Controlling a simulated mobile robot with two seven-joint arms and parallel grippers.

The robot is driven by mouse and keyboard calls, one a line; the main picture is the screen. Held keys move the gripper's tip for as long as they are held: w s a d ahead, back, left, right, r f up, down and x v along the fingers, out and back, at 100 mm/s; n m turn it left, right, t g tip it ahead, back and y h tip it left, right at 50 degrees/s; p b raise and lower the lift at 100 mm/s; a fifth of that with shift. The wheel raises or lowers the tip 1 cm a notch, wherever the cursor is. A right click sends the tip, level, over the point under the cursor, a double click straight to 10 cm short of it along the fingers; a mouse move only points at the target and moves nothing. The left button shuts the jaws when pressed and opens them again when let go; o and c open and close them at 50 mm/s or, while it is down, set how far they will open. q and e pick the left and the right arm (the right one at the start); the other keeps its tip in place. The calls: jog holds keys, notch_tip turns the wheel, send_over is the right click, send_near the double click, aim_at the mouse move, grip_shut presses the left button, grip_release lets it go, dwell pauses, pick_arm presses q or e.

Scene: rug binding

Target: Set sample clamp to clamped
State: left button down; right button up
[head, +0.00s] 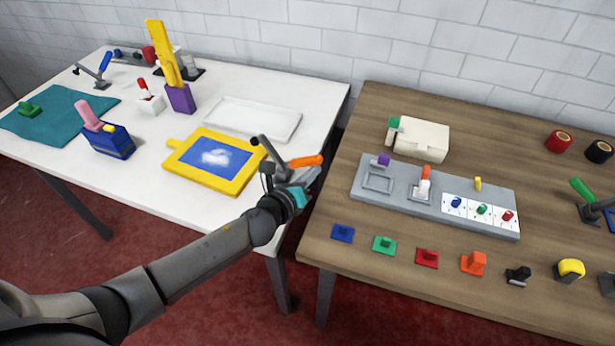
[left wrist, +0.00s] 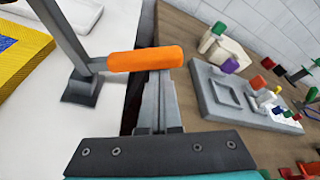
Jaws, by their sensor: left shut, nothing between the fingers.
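A lever clamp with a long orange handle (head: 306,160) and dark grey metal arms stands at the right front corner of the white table (head: 215,85). No label shows, so I cannot confirm that it is the sample clamp. Its lever lies low, with the handle pointing right. In the left wrist view the orange handle (left wrist: 145,59) crosses just in front of my fingertips. My left gripper (head: 303,180) is shut and empty, close beside the handle; whether it touches I cannot tell. My right gripper is not in view.
A yellow frame with a blue panel (head: 190,163) lies left of the clamp. A brown table (head: 350,235) stands to the right across a narrow gap, bearing a grey board (head: 404,201) and small coloured blocks. Blue-handled (head: 105,61) and green-handled (head: 581,188) levers stand farther off.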

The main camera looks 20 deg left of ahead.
aim_at(301, 160)
pick_arm(q)
jog(key=shift+a+r+n, duration=0.15)
jog(key=shift+r+n, duration=0.15)
jog(key=shift+r, duration=0.1)
dwell(0.4)
jog(key=shift+a+r+n+h, duration=0.25)
jog(key=shift+r+n+h, duration=0.2)
jog(key=shift+n+h, duration=0.05)
jog(key=a+r+n+t+h, duration=0.1)
jog(key=r+n, duration=0.1)
jog(key=shift+a+n+b, duration=0.3)
jog(key=shift+a, duration=0.05)
jog(key=a+n, duration=0.1)
jog(key=n, duration=0.1)
jog(key=a+r+n+t+h+b, duration=0.1)
jog(key=a+n, duration=0.1)
jog(key=a+r+n+b, duration=0.1)
jog(key=n, duration=0.1)
jog(key=shift+w+a+r+t+h, duration=0.15)
jog(key=shift+a+t+h, duration=0.15)
jog(key=shift+t, duration=0.1)
jog(key=shift+a, duration=0.15)
jog(key=shift+a, duration=0.1)
